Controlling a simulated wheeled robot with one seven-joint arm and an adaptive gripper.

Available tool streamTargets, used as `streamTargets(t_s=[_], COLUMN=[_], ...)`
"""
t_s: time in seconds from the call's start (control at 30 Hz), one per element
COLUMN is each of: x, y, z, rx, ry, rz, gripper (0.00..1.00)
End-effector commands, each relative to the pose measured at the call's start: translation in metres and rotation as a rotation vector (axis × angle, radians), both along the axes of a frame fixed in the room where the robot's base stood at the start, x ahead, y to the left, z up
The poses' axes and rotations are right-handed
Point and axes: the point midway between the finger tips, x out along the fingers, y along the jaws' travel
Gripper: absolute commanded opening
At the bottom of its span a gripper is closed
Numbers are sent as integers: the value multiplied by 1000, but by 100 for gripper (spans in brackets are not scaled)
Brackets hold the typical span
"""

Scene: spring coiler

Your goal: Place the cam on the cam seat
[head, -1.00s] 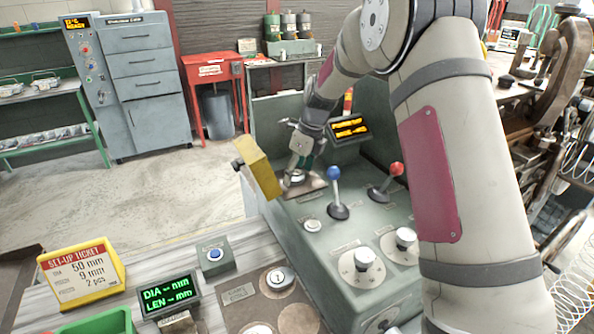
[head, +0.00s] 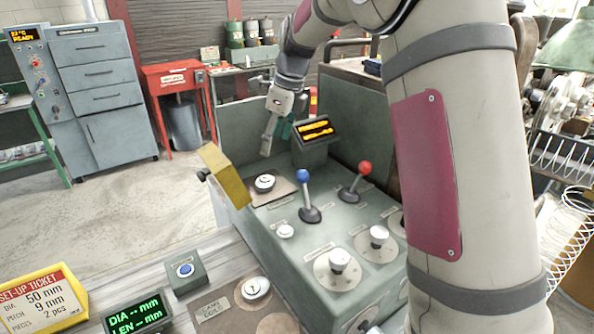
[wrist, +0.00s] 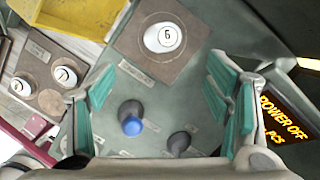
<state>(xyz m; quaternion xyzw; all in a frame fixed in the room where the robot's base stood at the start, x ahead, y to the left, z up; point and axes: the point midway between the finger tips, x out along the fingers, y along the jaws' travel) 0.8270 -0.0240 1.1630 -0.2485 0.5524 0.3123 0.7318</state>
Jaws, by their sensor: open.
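A white round cam marked 6 (wrist: 165,37) lies on the brown square cam seat (wrist: 186,68) in the wrist view. In the head view the cam (head: 265,183) rests near the middle of the seat (head: 284,189), on the green machine's top. My gripper (head: 276,143) is above and behind the seat, apart from the cam. In the wrist view my gripper (wrist: 165,78) has its teal-padded fingers wide apart with nothing between them. The cam's underside is hidden, so I cannot tell how it fits on the seat.
A yellow guard (head: 224,175) stands left of the seat. A blue-knobbed lever (head: 304,177) and a red-knobbed lever (head: 364,168) rise nearby. A display reading POWER OFF (wrist: 284,118) is close to my gripper. Other white cams (head: 256,288) lie on a brown board.

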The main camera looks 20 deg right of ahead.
Motion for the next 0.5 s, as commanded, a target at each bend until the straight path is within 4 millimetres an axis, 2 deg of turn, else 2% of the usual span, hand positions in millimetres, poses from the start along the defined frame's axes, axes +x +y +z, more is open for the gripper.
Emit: streamTargets(t_s=[0.17, 0.3, 0.5], x=[-50, -109, -194], y=[8, 15, 22], z=[40, 68, 86], rx=[-92, -206, -384], ry=[-88, -168, -260], rz=[293, 627, 1108], gripper=[72, 72, 72])
